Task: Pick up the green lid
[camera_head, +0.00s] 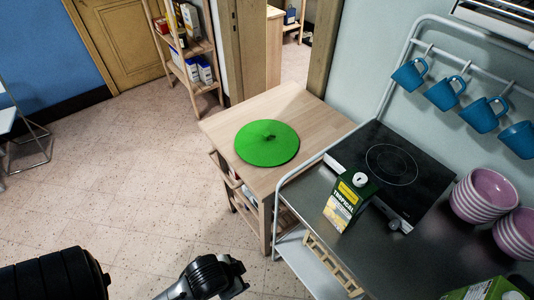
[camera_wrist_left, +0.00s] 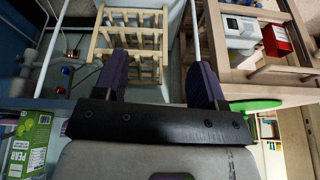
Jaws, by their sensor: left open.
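A green edge, likely the lid's, also shows at the right in the left wrist view (camera_wrist_left: 255,105). My left gripper (camera_wrist_left: 158,75) is open, with two purple fingers apart and nothing between them. In the head view, the end of my left arm (camera_head: 215,276) is low at the bottom edge, well apart from the lid. My right gripper is not in view.
A metal counter holds a juice carton (camera_head: 350,200), a black hob (camera_head: 392,165) and pink bowls (camera_head: 486,195). Blue mugs (camera_head: 446,93) hang from a rail above. A wooden rack (camera_head: 331,266) is at the counter's front. The floor left of the cart is clear.

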